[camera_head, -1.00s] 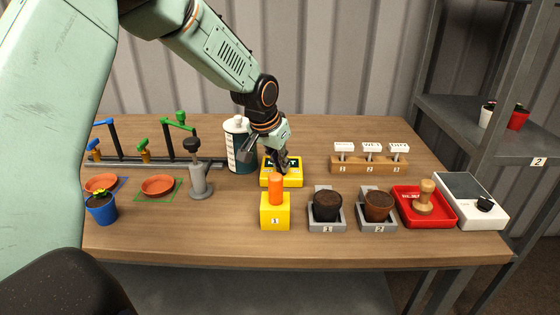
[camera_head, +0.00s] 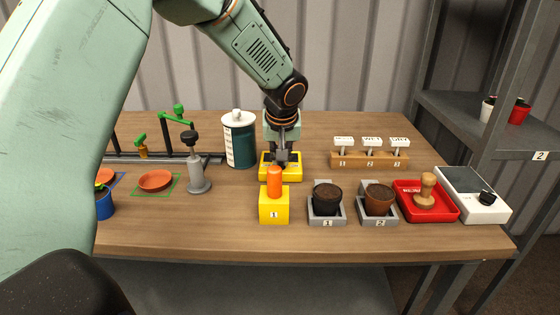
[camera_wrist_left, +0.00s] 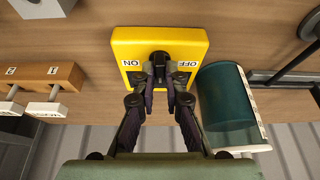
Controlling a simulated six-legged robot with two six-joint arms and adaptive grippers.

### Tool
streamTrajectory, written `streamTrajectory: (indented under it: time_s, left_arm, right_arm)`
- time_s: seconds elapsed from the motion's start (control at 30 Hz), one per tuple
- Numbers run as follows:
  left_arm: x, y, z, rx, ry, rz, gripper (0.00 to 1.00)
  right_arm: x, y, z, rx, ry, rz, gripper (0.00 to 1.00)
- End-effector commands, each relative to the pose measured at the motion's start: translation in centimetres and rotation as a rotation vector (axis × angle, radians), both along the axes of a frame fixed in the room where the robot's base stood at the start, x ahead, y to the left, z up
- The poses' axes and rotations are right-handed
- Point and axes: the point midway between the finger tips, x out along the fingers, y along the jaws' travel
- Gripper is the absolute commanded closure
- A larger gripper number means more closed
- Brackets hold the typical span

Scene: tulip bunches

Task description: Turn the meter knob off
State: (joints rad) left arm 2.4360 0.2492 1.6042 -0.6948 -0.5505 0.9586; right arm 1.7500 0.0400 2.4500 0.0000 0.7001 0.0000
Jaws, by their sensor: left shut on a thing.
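The yellow meter (camera_head: 292,174) stands on the table, behind a yellow block holding an orange-handled probe (camera_head: 274,183). In the left wrist view the meter (camera_wrist_left: 195,42) has a black knob (camera_wrist_left: 159,59) between the labels ON and OFF. My left gripper (camera_wrist_left: 160,80) comes down from above and is shut on the knob, its fingertips on either side. In the head view my left gripper (camera_head: 282,158) hides the knob and much of the meter's top. Which label the knob points at cannot be told. My right gripper is not in view.
A dark green bottle (camera_head: 238,142) stands close left of the meter, with a grey pump (camera_head: 198,172) farther left. A wooden tag rack (camera_head: 368,160) is at right. Pots in grey trays (camera_head: 327,220) and a red tray (camera_head: 446,213) line the front right.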

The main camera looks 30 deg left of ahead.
Motion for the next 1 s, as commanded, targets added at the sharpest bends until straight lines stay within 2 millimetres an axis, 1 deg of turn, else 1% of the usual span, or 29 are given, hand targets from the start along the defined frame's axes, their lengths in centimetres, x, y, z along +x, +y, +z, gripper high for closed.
streamTrajectory:
  time_s: [0.03, 0.13, 0.5, 0.7, 1.0]
  left_arm:
    - [0.19, -0.05, -0.15, 0.003, -0.004, 0.041, 1.00]
    - [0.24, -0.06, -0.06, 0.003, -0.005, 0.134, 1.00]
    - [0.30, -0.12, 0.09, 0.000, -0.004, 0.402, 1.00]
    - [0.33, -0.15, 0.11, -0.001, -0.005, 0.482, 1.00]
    - [0.35, -0.11, 0.15, -0.001, -0.005, 0.525, 1.00]
  right_arm:
    - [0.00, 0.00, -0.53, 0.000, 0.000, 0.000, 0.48]
    - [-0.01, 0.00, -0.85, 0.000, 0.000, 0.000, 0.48]
    - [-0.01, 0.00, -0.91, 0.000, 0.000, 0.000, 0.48]
    - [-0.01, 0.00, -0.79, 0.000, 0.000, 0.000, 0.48]
    - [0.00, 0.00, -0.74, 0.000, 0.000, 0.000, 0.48]
